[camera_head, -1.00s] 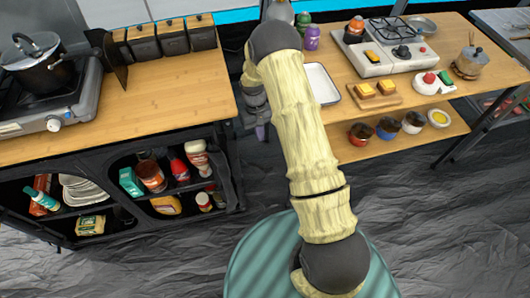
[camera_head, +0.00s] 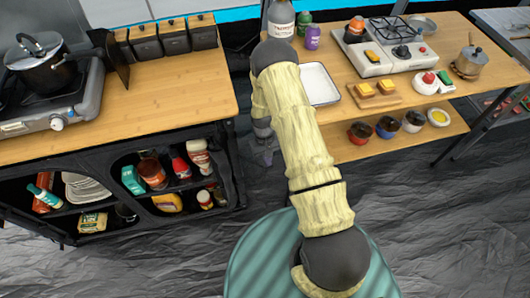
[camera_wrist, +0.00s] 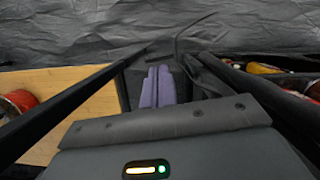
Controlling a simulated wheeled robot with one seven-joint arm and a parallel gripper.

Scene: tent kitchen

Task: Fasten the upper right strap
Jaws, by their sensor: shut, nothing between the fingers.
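My gripper (camera_wrist: 157,87) shows in the wrist view as two purple fingers side by side, shut with nothing between them. It points down into the gap between the two kitchen units. A dark strap-like band (camera_wrist: 207,76) lies just right of the fingers, with a thin curved piece above it. I cannot tell whether the band touches the fingers or whether it is fastened. In the head view, dark fabric (camera_head: 234,165) hangs at the right end of the left unit. My arm hides part of the gap, and the fingers are not clear there.
The left unit's wooden top (camera_head: 175,85) carries a stove with a black pot (camera_head: 42,68). Its open shelves hold bottles and packets. The right table (camera_head: 345,75) carries a white tray (camera_head: 318,84), a bottle (camera_head: 281,20) and a burner. Bowls stand on its lower shelf.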

